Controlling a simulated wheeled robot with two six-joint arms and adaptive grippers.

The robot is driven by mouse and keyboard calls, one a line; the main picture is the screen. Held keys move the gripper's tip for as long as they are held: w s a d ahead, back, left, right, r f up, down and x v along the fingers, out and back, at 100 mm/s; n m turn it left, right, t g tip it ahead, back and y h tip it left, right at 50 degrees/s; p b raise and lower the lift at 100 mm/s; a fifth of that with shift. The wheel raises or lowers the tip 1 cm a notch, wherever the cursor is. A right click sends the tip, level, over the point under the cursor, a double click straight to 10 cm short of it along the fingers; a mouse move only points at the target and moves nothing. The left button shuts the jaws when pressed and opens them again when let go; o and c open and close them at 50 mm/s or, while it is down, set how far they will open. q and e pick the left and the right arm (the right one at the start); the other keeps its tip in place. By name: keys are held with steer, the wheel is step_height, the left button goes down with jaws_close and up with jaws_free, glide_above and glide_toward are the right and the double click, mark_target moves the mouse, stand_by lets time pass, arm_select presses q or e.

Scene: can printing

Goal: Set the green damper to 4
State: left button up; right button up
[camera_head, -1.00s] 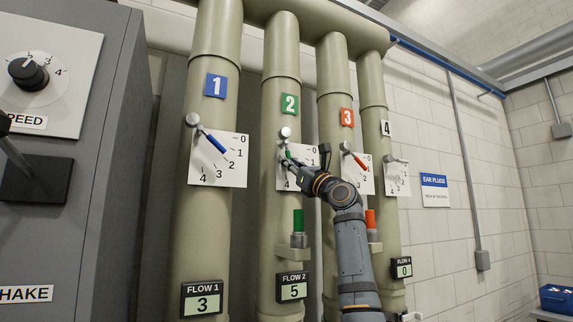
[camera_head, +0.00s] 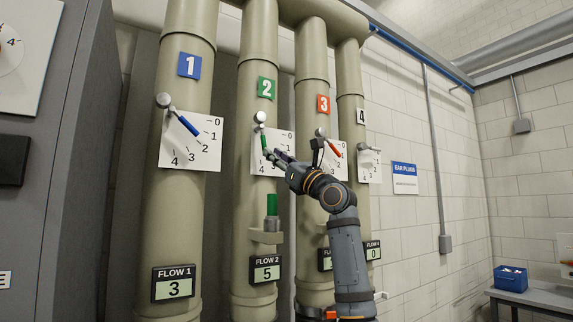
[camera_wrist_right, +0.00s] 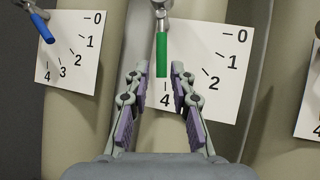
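The green damper handle (camera_head: 264,143) is on pipe 2, below its silver pivot (camera_head: 260,117). In the right wrist view the green handle (camera_wrist_right: 161,55) points almost straight down, its end just above the 4 mark of the white dial plate (camera_wrist_right: 222,85). My right gripper (camera_head: 275,155) is at the handle's lower end in the head view. In the right wrist view my right gripper (camera_wrist_right: 158,72) is open, with the handle's end showing between its spread fingertips; contact cannot be told. The FLOW 2 display (camera_head: 266,270) reads 5. My left gripper is not in view.
Pipe 1 with a blue handle (camera_head: 188,126) stands left and pipe 3 with a red handle (camera_head: 332,148) right, partly behind my right arm. Pipe 4 (camera_head: 350,80) is farther right. A grey cabinet (camera_head: 60,230) is at the left, a blue bin (camera_head: 510,278) at the lower right.

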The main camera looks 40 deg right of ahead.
steer(key=v, duration=0.6)
steer(key=shift+s, duration=0.1)
stand_by(0.4)
